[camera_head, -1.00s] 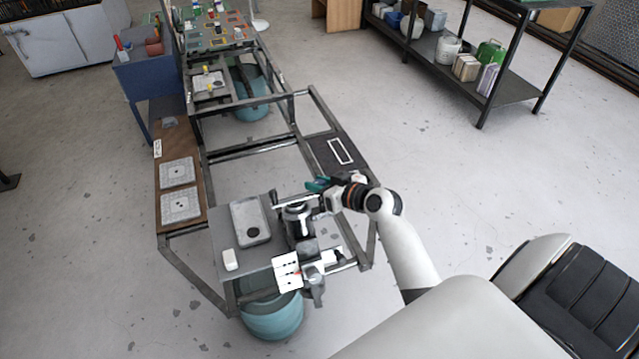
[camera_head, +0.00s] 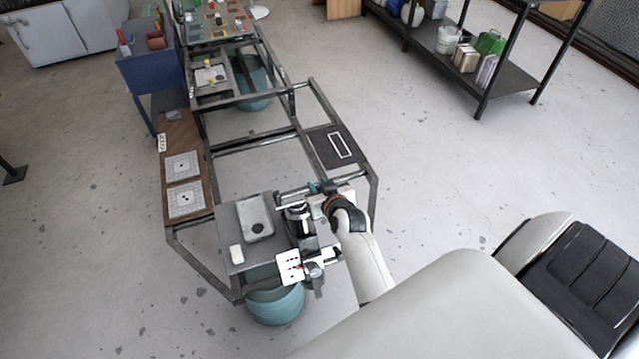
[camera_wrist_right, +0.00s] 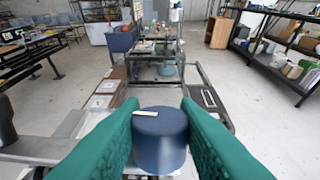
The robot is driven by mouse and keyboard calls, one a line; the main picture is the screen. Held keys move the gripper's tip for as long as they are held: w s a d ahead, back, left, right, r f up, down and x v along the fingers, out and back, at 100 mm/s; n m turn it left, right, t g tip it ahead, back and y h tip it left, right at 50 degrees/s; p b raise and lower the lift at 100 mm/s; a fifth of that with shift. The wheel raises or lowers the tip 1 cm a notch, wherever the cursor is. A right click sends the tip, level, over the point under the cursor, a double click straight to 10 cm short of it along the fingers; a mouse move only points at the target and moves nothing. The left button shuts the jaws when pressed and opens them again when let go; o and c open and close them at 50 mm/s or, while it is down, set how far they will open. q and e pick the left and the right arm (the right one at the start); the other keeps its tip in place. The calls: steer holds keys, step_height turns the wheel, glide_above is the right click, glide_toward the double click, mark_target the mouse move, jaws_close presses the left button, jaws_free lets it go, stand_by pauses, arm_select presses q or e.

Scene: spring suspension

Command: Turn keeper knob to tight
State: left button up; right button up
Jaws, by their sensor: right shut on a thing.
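A dark blue round knob (camera_wrist_right: 160,136), seemingly the keeper knob, sits between the teal fingers of my right gripper (camera_wrist_right: 160,142) in the right wrist view. A short pale mark lies on its top, pointing left. The fingers are shut on it, one on each side. In the head view my right gripper (camera_head: 320,187) is at the upper right of the metal fixture (camera_head: 298,212) on the bench. The knob is hidden there by the gripper and too small to tell. My left gripper is not in view.
A white card (camera_head: 289,267) with dark marks stands at the bench front. A teal bucket (camera_head: 275,305) stands below. Open floor lies to the right.

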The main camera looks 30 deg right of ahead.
steer(key=o, duration=0.9)
steer(key=shift+o, duration=0.2)
steer(key=shift+r, duration=0.1)
steer(key=shift+s+r+p, duration=0.15)
steer(key=shift+s+p, duration=0.1)
steer(key=shift+p, duration=0.1)
steer(key=p+v, duration=0.2)
steer(key=shift+s+a+r, duration=0.1)
steer(key=shift+s+r, duration=0.1)
steer(key=shift+r, duration=0.1)
steer(key=v, duration=0.8)
steer(key=shift+s, duration=0.4)
steer(key=shift+a, duration=0.1)
